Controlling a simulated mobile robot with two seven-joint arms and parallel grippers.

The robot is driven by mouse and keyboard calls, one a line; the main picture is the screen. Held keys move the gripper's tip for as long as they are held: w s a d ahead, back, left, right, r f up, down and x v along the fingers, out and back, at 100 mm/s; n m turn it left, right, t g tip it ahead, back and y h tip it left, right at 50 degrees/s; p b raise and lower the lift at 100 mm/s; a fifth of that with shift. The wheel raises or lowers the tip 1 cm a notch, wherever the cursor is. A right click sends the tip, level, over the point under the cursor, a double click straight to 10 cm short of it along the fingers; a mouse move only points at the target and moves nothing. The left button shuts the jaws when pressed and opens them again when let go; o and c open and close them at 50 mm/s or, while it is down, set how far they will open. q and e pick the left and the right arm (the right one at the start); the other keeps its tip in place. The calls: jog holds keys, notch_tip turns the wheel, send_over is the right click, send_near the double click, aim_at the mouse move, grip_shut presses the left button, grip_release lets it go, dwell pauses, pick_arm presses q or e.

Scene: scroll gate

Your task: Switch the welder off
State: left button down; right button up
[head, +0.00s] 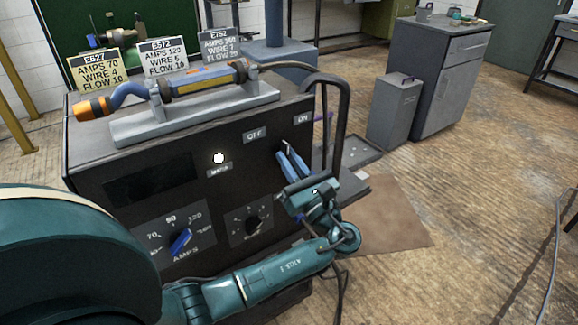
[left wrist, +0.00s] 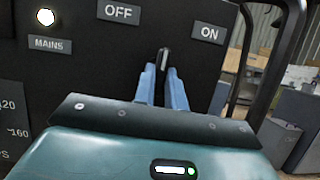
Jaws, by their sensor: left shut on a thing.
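The welder (head: 215,170) is a dark box with a front panel. Its switch lever (left wrist: 164,60) is a narrow dark piece between the OFF label (left wrist: 118,11) and the ON label (left wrist: 209,32). It looks roughly upright, about midway between them in the left wrist view. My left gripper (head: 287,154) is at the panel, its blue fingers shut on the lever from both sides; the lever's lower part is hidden. The MAINS lamp (head: 218,158) glows white, also in the left wrist view (left wrist: 46,17). My right gripper is not in view.
A torch (head: 180,87) lies in a cradle on the welder's top, before several setting cards (head: 164,57). A dark tubular handle (head: 345,125) stands just right of the lever. The AMPS knob (head: 181,241) is lower left. Grey cabinets (head: 437,80) stand behind; floor at right is open.

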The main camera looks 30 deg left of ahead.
pick_arm(q)
jog(key=n+g+b, duration=0.1)
jog(key=n, duration=0.2)
jog(key=n+g+y+b, duration=0.1)
jog(key=n+g, duration=0.1)
jog(key=n, duration=0.1)
jog(key=shift+w+d+f+n+b, duration=0.1)
jog(key=shift+w+d+n+b, duration=0.05)
jog(key=shift+n+b, duration=0.2)
jog(key=shift+n+g+b, duration=0.35)
jog(key=shift+n+g, duration=0.45)
jog(key=shift+n, duration=0.35)
jog(key=n, duration=0.1)
jog(key=n+g+b, duration=0.1)
jog(key=shift+w+r+n, duration=0.1)
jog(key=shift+r+n, duration=0.1)
jog(key=shift+n, duration=0.2)
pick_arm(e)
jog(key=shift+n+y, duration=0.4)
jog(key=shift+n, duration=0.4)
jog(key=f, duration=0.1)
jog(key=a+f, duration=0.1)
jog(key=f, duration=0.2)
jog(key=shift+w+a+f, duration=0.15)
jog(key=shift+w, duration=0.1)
pick_arm(q)
jog(key=shift+g, duration=0.3)
